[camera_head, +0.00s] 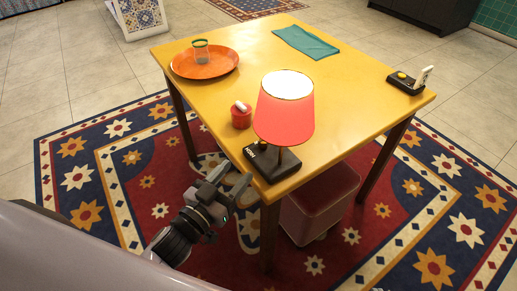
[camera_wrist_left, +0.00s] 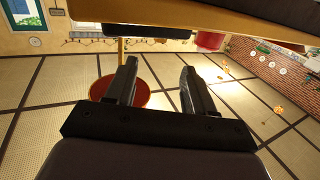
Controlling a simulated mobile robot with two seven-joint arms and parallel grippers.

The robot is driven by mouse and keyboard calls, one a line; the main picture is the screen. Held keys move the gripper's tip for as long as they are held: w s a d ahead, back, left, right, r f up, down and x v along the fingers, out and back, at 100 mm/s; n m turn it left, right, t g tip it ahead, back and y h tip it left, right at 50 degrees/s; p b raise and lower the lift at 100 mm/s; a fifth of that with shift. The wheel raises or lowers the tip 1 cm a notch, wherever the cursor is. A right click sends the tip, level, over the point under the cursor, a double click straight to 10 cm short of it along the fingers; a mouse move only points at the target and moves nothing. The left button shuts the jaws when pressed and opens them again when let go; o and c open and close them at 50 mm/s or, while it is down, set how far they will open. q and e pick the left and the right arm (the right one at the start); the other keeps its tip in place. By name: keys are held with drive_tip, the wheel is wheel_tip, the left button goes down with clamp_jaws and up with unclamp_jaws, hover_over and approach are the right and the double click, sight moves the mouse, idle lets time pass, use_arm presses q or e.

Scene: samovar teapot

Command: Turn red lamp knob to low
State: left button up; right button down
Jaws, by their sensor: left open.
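The red lamp (camera_head: 285,112) stands at the table's near corner, its shade lit. My left gripper (camera_head: 229,178) is open and empty, just left of the base and off the table's edge, apart from the lamp. In the left wrist view the open fingers (camera_wrist_left: 158,68) have nothing between them, and the knob cannot be made out. My right gripper is not in view.
The yellow table (camera_head: 340,100) holds a small red pot (camera_head: 241,118), an orange tray (camera_head: 186,65) with a glass (camera_head: 201,52), a teal cloth (camera_head: 305,42) and a black device (camera_head: 405,83). A pinkish bin (camera_head: 318,207) stands underneath.

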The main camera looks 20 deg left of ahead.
sight(261, 144)
use_arm(q)
drive_tip(key=x, duration=1)
drive_tip(key=shift+w, duration=0.35)
clamp_jaws()
